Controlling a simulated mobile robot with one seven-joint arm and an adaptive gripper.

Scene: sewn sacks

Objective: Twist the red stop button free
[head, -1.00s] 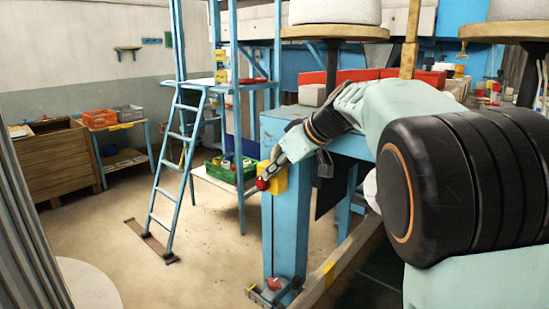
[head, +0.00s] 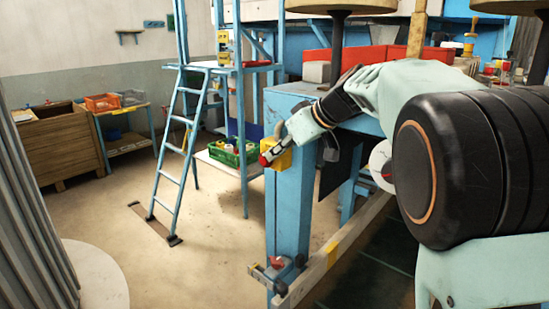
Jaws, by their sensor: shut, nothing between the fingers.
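The red stop button (head: 264,160) sticks out to the left from a yellow box (head: 284,158). The box is fixed on the front of the blue post below the bench top. My gripper (head: 270,151) is shut and empty, with its fingertips right at the upper side of the button. The fingers partly cover the box and button. I cannot tell whether the fingertips touch the button. My arm reaches in from the right, over the blue frame.
A blue ladder (head: 180,160) stands to the left. A green crate (head: 232,152) sits on a low shelf behind. The floor at left is free.

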